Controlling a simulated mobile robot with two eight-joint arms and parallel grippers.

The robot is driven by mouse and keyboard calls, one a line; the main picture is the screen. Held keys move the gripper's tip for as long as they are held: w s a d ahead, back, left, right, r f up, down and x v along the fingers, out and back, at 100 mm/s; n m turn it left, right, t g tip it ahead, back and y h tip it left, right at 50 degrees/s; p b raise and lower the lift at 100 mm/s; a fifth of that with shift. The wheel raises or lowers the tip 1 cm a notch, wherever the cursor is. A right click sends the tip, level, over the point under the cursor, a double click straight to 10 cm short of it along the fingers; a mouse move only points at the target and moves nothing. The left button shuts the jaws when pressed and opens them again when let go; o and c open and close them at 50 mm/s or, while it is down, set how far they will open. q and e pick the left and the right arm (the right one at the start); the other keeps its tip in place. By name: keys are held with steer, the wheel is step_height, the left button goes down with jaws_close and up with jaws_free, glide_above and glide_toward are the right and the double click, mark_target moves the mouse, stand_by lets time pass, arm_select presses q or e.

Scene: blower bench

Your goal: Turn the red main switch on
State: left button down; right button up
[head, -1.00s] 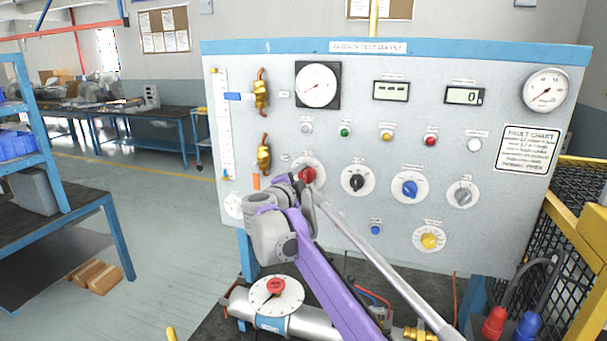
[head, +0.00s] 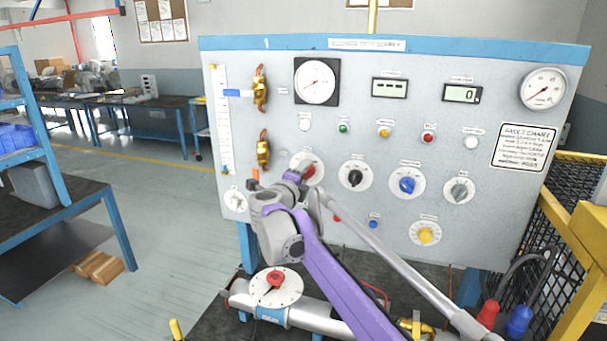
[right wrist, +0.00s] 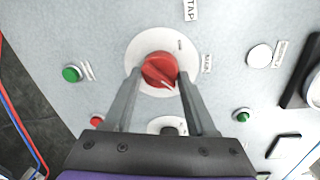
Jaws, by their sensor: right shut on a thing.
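The red main switch (head: 309,170) is a round knob on a white dial at the left of the grey panel's knob row. In the right wrist view the red knob (right wrist: 159,70) shows large, with a pale pointer line slanting to the lower right. A label beside its white dial (right wrist: 138,46) seems to read MAIN. My right gripper (head: 299,176) is at the knob and hides part of it. In the wrist view its two fingers (right wrist: 159,84) stand on either side of the knob, shut on it. My left gripper is not in view.
Black (head: 354,177), blue (head: 407,185) and grey (head: 459,190) knobs sit to the right, a yellow knob (head: 425,235) below. Brass valves (head: 262,150) are at the panel's left. A pipe with a white dial (head: 290,285) lies below my arm. A yellow guard frame (head: 585,235) stands right.

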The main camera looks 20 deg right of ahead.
stand_by(0.5)
steer(key=o, duration=1.4)
steer(key=shift+s, duration=0.1)
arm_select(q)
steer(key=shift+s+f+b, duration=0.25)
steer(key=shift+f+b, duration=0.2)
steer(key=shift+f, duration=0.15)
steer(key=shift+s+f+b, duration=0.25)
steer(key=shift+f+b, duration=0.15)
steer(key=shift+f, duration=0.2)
arm_select(e)
steer(key=v, duration=1)
steer(key=shift+s+a, duration=0.15)
steer(key=shift+s, duration=0.15)
steer(key=shift+r, duration=0.1)
